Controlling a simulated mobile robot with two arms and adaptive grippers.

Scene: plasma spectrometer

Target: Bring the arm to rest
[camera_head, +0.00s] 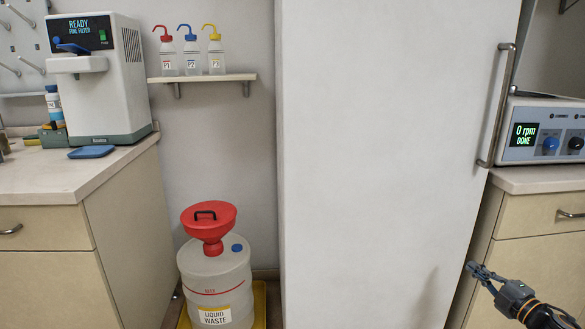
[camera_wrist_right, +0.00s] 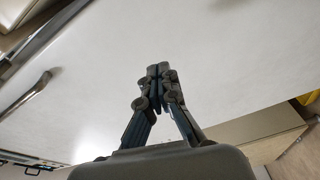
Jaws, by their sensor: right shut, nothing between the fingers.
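My right gripper (camera_head: 470,266) is at the lower right of the head view, in front of the lower right part of a tall white door (camera_head: 375,150). It is shut and empty. In the right wrist view the gripper (camera_wrist_right: 158,68) shows its fingertips together, with the white door surface behind them. I cannot tell whether the fingertips touch the door. My left gripper is in neither view.
A liquid waste container (camera_head: 215,280) with a red funnel stands on the floor in a yellow tray. A counter (camera_head: 60,185) with a white machine (camera_head: 105,95) is at left. A long door handle (camera_head: 497,105) and a right counter (camera_head: 545,180) are near my right arm.

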